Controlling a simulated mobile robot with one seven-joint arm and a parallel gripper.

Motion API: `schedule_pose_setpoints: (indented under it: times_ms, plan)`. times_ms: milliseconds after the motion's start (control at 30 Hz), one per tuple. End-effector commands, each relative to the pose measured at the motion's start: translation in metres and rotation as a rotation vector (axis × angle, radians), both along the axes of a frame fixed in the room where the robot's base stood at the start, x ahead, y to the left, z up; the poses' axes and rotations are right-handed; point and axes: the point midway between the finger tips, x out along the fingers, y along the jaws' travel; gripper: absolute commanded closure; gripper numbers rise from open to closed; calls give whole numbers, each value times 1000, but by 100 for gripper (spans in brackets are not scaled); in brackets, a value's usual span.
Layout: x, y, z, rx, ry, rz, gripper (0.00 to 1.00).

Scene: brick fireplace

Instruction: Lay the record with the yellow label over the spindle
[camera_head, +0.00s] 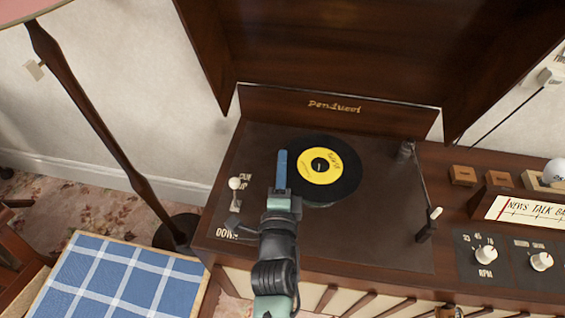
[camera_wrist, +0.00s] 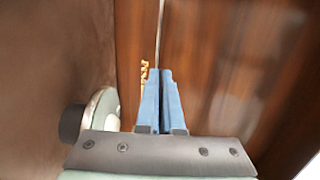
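The record (camera_head: 345,183) is black with a yellow label. In the head view it lies over the record player's platter area, with its label facing up. A small light mark (camera_head: 319,166), perhaps the spindle tip, shows at its centre hole; I cannot tell if the record sits flat. My gripper (camera_head: 282,160) is at the record's left edge, its blue fingers pointing toward the back panel. In the wrist view the fingers (camera_wrist: 161,75) are together with nothing visible between them. From the head view I cannot tell whether they touch the record.
The tonearm (camera_head: 420,185) stands right of the record. A white-knobbed lever (camera_head: 235,184) is at the left. The raised lid (camera_head: 330,50) and lettered back panel (camera_head: 375,118) rise behind. Control knobs (camera_head: 487,254) are at right; a lamp pole (camera_head: 100,130) stands at left.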

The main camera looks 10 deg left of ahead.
Motion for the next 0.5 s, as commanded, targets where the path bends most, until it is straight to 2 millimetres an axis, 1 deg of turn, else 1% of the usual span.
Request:
schedule_pose_setpoints:
  times_ms: [300, 500]
  plan:
    - [0, 0, -26, -2, -1, 0, 100]
    - [0, 0, -37, -2, -1, 0, 100]
